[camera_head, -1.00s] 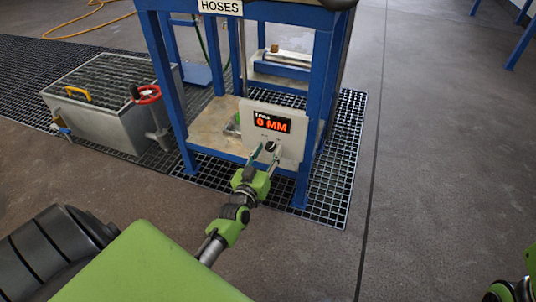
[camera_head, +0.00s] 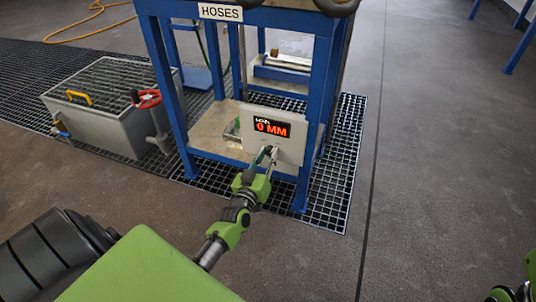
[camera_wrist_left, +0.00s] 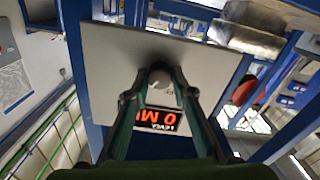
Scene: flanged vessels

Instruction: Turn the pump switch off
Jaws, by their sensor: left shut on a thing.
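The pump switch is a small knob on a light grey panel (camera_head: 287,151), below a display (camera_head: 272,127) that reads 0 MM in red. My left gripper (camera_head: 268,152) is at the knob, its fingers shut on it from both sides. In the left wrist view the fingertips (camera_wrist_left: 160,72) close around the round switch knob (camera_wrist_left: 161,77), with the panel (camera_wrist_left: 112,60) behind and the red display (camera_wrist_left: 158,119) between the fingers. The fingers hide much of the knob, so its pointer position cannot be told. My right gripper is not clearly in view.
The panel hangs on a blue frame (camera_head: 175,90) labelled HOSES. Metal grating (camera_head: 335,170) lies under the frame. The floor (camera_head: 430,150) to the right is clear.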

